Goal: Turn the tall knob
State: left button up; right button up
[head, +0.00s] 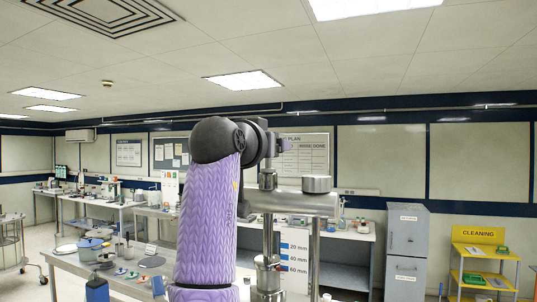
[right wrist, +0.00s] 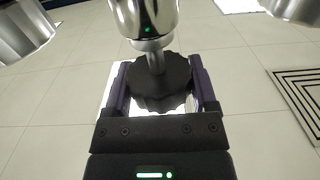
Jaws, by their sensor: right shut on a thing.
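A dark scalloped knob (right wrist: 163,84) sits on a short stem below a chrome fitting (right wrist: 148,16) with a small green light in the right wrist view. My right gripper (right wrist: 163,78) is shut on this knob, with one purple finger on each side of it. In the head view my purple-sleeved arm (head: 208,220) rises in the middle and bends at a black joint. It covers part of the steel pipework (head: 315,203), and I cannot make out the gripped knob there. My left gripper is not in view.
A grey metal cylinder (right wrist: 22,30) is close by at the upper left of the wrist view. A label (head: 295,257) marked 20, 40 and 60 mm is beside the steel columns. A bench with pots (head: 92,243) is at left. A grey cabinet (head: 407,245) and yellow cleaning shelf (head: 481,236) stand at right.

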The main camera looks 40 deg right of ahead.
jog(key=n+t+y+b, duration=0.2)
jog(key=t, duration=0.1)
jog(key=shift+f+n+t, duration=0.15)
jog(key=shift+n+t, duration=0.15)
jog(key=shift+n, duration=0.1)
jog(key=n+t+y+b, duration=0.2)
jog(key=n+t+y, duration=0.1)
jog(key=y, duration=0.1)
jog(key=shift+n+t+y, duration=0.3)
jog(key=shift+y, duration=0.1)
jog(key=n+t+y, duration=0.1)
jog(key=n+y, duration=0.1)
jog(key=y, duration=0.1)
jog(key=shift+t+b, duration=0.3)
jog(key=shift+b, duration=0.1)
jog(key=shift+n+t+y, duration=0.4)
jog(key=shift+n+y, duration=1.5)
jog(key=shift+y, duration=0.9)
jog(key=o, duration=1.1)
jog(key=shift+o, duration=0.3)
jog(key=shift+s, duration=0.15)
